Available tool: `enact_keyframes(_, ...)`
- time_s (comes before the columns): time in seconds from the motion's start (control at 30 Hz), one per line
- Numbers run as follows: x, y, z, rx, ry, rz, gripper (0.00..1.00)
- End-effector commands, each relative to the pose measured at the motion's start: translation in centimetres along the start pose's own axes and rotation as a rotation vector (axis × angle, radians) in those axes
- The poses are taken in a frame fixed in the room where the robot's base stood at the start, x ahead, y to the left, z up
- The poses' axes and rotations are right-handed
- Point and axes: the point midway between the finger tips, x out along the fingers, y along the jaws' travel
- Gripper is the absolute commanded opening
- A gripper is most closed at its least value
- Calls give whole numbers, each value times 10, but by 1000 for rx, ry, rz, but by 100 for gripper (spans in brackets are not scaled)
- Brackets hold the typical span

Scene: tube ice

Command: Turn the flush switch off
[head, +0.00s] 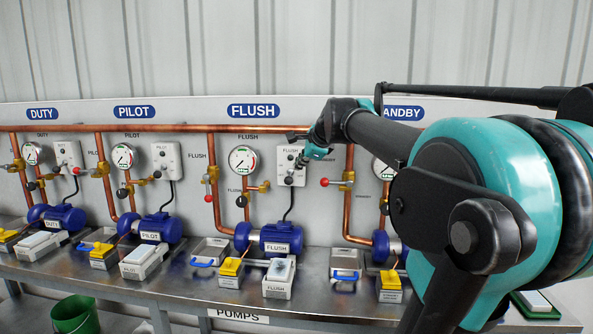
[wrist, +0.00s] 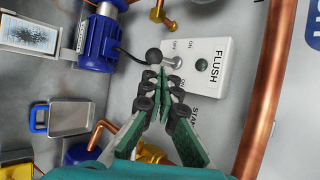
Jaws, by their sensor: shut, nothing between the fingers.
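The flush switch is a white box (head: 284,157) on the panel under the blue FLUSH sign; it also shows in the wrist view (wrist: 215,82). It carries a dark green round lamp (wrist: 201,65) and a metal toggle (wrist: 174,63) with a black ball knob (wrist: 154,56). In the head view the knob (head: 289,180) is at the box's lower edge. My gripper (wrist: 160,72) is shut and empty, its fingertips close beside the knob; contact cannot be told. In the head view my gripper (head: 302,164) covers the box's right side. The small position labels are hard to read.
A copper pipe (wrist: 262,95) runs close beside the box. A gauge (head: 243,159) and a red-knobbed valve (head: 324,182) flank it. The blue flush pump (head: 275,238) stands below on the metal bench (head: 190,285). Similar duty and pilot stations are to the left.

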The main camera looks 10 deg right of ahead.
Motion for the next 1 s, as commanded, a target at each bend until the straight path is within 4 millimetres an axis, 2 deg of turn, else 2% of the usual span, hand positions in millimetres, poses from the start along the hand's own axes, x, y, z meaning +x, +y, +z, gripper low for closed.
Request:
enact_keyframes(0.53, -83, 12, -1, 1, 1, 0, 0)
enact_keyframes(0.7, -94, 14, 0, 1, 0, 1, 0)
enact_keyframes(1.0, -96, 14, 0, 0, -1, 1, 0)
